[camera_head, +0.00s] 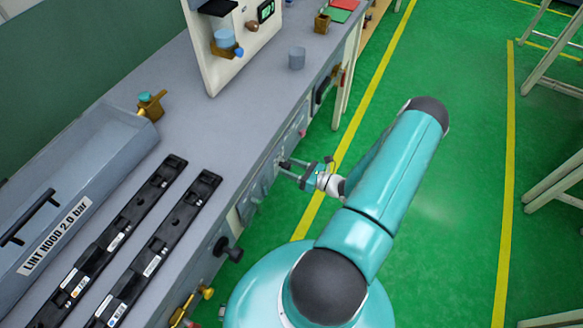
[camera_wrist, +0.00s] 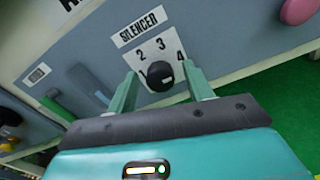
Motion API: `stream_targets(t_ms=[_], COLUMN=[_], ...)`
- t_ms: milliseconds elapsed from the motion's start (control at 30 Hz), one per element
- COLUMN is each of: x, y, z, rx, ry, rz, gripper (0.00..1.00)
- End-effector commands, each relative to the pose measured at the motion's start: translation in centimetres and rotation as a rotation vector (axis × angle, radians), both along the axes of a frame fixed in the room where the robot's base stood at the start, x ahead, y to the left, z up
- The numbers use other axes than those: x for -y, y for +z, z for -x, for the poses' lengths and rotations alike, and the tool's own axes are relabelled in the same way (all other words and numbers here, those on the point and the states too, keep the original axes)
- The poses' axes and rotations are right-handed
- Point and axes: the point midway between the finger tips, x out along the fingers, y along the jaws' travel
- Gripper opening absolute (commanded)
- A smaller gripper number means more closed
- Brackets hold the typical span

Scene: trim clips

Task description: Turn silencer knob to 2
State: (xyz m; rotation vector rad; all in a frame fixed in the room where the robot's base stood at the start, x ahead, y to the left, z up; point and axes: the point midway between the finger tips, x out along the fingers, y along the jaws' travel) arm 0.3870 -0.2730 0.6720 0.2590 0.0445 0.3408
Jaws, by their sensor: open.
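The silencer knob (camera_wrist: 159,76) is a round black knob on the grey front panel, below a white SILENCER label (camera_wrist: 139,25). A white scale around it shows 2, 3 and 4, with the 1 partly covered at the knob's left. I cannot tell which number the knob points to. My gripper (camera_wrist: 160,70) is open, with one teal finger on each side of the knob; I cannot tell whether they touch it. In the head view my gripper (camera_head: 306,173) is at the bench's front panel, and the silencer knob cannot be made out there.
A pink knob (camera_wrist: 298,10) sits up and right of the silencer knob. A green lever (camera_wrist: 65,107) and a blue one are to the left. A lint hood (camera_head: 75,200) and black rails (camera_head: 165,245) lie on the bench (camera_head: 185,125). The green floor right of the bench is open.

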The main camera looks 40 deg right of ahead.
Motion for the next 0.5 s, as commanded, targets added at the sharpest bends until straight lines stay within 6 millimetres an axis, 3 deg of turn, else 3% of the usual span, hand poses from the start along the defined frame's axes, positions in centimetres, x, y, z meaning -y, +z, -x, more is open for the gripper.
stream_targets(t_ms=[133, 367, 500], x=[0.03, 0.05, 0.06], y=[-0.01, -0.02, -0.01], z=[0.02, 0.05, 0.06], rx=[0.000, 0.000, 0.000], ry=[0.000, -0.001, -0.001], rz=[0.000, 0.000, 0.002], gripper=[0.52, 0.08, 0.07])
